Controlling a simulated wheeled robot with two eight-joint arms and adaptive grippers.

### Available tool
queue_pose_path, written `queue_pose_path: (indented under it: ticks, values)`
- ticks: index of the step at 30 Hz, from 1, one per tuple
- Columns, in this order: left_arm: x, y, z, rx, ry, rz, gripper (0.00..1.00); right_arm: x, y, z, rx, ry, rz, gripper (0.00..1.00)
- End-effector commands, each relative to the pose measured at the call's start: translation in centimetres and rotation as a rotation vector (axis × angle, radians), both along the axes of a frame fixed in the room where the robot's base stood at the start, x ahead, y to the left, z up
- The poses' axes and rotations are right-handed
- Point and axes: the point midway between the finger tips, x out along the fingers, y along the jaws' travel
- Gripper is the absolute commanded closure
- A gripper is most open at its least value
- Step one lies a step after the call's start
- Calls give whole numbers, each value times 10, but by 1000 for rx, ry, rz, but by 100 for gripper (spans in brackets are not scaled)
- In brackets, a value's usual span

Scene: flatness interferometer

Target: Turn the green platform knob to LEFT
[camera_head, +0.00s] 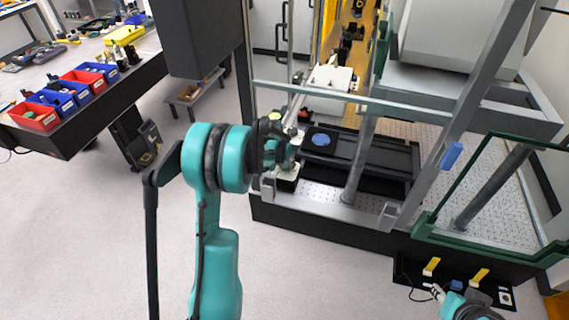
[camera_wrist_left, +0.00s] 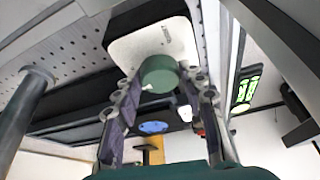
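The green platform knob (camera_wrist_left: 158,73) is a round cap on a white plate (camera_wrist_left: 155,42) in the left wrist view. The two fingers of my left gripper (camera_wrist_left: 165,85) stand on either side of the knob, spread apart; firm contact does not show. In the head view my left gripper (camera_head: 284,155) reaches over a small white-topped block (camera_head: 288,173) at the front left of the machine, and its wrist mostly hides the knob. My right gripper (camera_head: 434,291) shows only partly at the lower right, near a dark panel with yellow levers; its opening is unclear.
Metal frame posts (camera_head: 358,165) and a crossbar (camera_head: 370,102) stand close to my left gripper. A black stage with a blue disc (camera_head: 320,139) lies beyond it. A green-framed guard (camera_head: 480,248) is at right. A bench with red and blue bins stands left; open floor lies between.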

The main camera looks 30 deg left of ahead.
Motion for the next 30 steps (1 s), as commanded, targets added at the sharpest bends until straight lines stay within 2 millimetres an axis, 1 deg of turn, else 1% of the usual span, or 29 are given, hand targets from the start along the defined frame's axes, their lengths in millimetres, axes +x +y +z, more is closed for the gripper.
queue_pose_path:
  ticks: [8, 14, 20, 30]
  values:
    - [0, 0, 0, 0, 0, 7, 88, 0, 0, -1, 0, 0, 0, 65]
    - [0, -1, -1, 0, -1, 62, 88, 0, 0, -5, 0, 0, 0, 65]
    - [0, -3, -2, 0, 0, 190, 88, 0, 0, -13, 0, 0, 0, 65]
    - [2, -6, -2, 0, -1, 503, 88, 0, 0, -27, 0, 0, 0, 65]
